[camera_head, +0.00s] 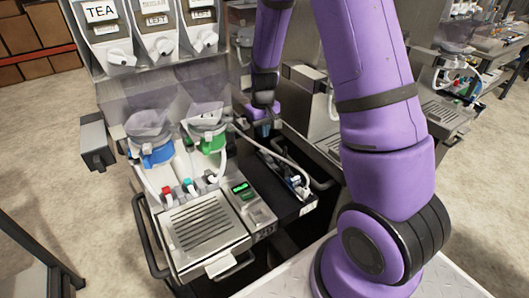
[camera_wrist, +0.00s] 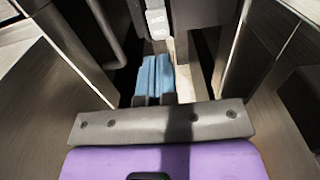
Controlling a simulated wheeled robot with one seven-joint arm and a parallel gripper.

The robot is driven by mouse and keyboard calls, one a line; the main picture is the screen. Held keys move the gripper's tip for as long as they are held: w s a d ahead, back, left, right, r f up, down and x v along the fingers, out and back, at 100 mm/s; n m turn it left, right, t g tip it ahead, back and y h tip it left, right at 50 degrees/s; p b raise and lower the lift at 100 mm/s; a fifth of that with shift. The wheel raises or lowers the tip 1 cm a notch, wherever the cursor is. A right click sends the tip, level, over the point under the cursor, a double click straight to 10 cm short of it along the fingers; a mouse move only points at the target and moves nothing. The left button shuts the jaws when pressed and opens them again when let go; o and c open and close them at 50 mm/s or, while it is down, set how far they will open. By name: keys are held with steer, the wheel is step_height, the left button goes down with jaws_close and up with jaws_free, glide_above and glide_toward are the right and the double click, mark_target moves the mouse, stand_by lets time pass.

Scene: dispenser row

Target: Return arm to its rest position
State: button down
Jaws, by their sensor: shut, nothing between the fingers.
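My purple arm reaches from the lower right of the head view up over the machine row and down again. My gripper (camera_head: 262,130) is low behind the open black drawer, beside the dispenser with the blue and green collars. In the wrist view its two blue fingers (camera_wrist: 153,80) are together with nothing between them. A white switch with lettering (camera_wrist: 157,20) is just beyond the fingertips in the wrist view; I cannot tell whether they touch it. Metal panels stand close on both sides of the gripper.
The dispenser (camera_head: 205,225) with its drip grille stands left of my gripper. The open drawer (camera_head: 285,190) holds hoses and fittings. Another machine (camera_head: 320,110) stands close on the right. Dark bar handles (camera_head: 148,235) stick out at the front. Open floor (camera_head: 45,140) lies at the left.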

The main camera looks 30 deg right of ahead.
steer(key=shift+r, duration=0.7)
steer(key=shift+r, duration=0.2)
steer(key=s+a+r+t, duration=0.25)
steer(key=s+r, duration=0.55)
steer(key=r, duration=0.4)
steer(key=s+a+r+t, duration=0.1)
steer(key=s+a+r, duration=0.3)
steer(key=s+r, duration=0.65)
steer(key=s+r+t, duration=0.1)
steer(key=s+r, duration=0.4)
steer(key=s, duration=0.3)
steer(key=shift+a+r+t, duration=0.15)
steer(key=shift+a+t, duration=0.2)
